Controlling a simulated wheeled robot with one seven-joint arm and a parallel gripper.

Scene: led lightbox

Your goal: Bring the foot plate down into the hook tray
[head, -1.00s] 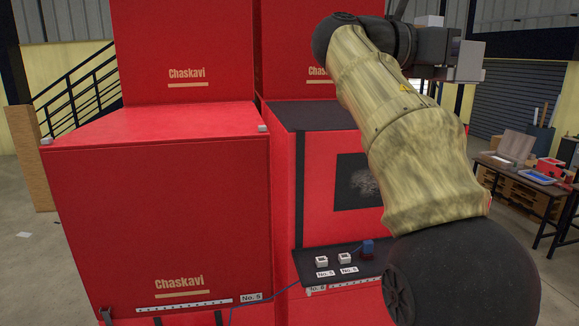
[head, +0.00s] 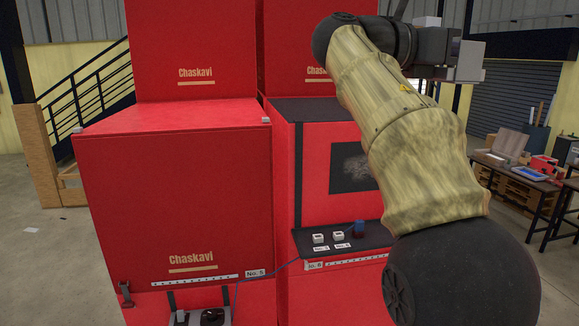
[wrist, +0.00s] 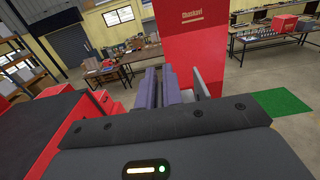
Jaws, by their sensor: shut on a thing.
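My gripper (wrist: 172,85) shows in the wrist view as paired purple-grey fingers beyond its dark body. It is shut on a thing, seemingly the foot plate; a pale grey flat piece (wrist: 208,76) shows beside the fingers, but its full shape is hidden. In the head view my arm reaches up at the right, and the grey wrist end (head: 465,62) is high, well above the red boxes' lower shelf. I cannot tell for sure which thing is the hook tray. A light tray-like piece (head: 182,319) with a dark object on it shows at the bottom edge, below the No. 5 label.
Red Chaskavi boxes (head: 175,200) are stacked ahead. A dark shelf (head: 350,240) at the right holds two small white blocks and a blue one. A blue cable (head: 265,270) runs across the front. A worktable (head: 510,170) stands at the right; floor is open at the left.

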